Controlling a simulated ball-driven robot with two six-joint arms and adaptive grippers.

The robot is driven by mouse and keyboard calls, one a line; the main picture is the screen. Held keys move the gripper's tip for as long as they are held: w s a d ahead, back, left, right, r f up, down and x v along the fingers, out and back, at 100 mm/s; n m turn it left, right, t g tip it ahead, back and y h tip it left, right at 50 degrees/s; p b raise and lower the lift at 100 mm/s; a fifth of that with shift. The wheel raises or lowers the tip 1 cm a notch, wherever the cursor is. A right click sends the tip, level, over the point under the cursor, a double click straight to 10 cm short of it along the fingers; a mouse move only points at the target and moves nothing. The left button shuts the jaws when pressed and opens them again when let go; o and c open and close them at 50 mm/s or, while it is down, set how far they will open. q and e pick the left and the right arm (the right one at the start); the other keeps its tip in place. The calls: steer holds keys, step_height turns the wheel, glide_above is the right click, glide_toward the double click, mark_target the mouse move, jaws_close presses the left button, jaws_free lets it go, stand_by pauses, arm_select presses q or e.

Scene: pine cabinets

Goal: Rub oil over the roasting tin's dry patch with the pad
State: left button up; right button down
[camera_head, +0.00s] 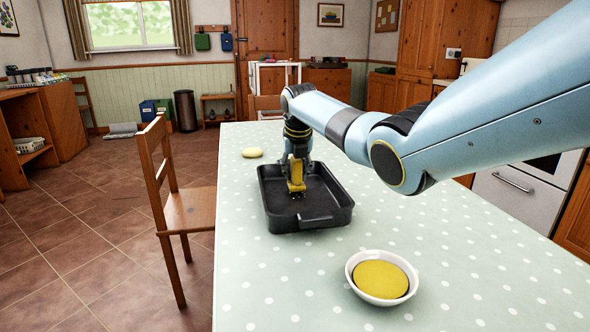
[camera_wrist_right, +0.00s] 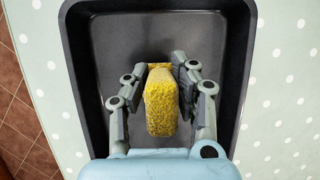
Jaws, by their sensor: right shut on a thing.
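The dark roasting tin (camera_head: 335,217) stands on the spotted table in the head view. In the right wrist view the tin (camera_wrist_right: 245,60) fills most of the picture. My right gripper (camera_head: 297,178) reaches down into the tin. It is shut on a yellow pad (camera_wrist_right: 161,108), held between its fingers in the right wrist view (camera_wrist_right: 158,85). The pad (camera_head: 297,186) is low inside the tin; whether it touches the floor is unclear. A white bowl (camera_head: 356,283) of yellow oil (camera_head: 380,279) stands in front of the tin. I cannot make out the dry patch. My left gripper is not in view.
A pale yellow oval item (camera_head: 252,152) lies on the table (camera_head: 262,268) behind the tin. A wooden chair (camera_head: 190,208) stands at the table's left edge. The table is clear between the bowl and its left edge.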

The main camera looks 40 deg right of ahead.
mark_target(298, 180)
steer(key=shift+f, duration=0.65)
stand_by(0.3)
stand_by(0.9)
steer(key=s+a+p, duration=0.1)
steer(key=p, duration=0.2)
steer(key=s+p, duration=0.2)
steer(key=shift+a+r+p, duration=0.2)
steer(key=shift+a+p, duration=0.15)
steer(key=shift+p, duration=0.05)
steer(key=shift+s+a+p, duration=0.1)
steer(key=shift+s+p, duration=0.05)
steer(key=shift+p, duration=0.15)
steer(key=shift+s+f, duration=0.1)
steer(key=shift+f, duration=0.05)
steer(key=shift+a+f, duration=0.1)
steer(key=shift+f, duration=0.05)
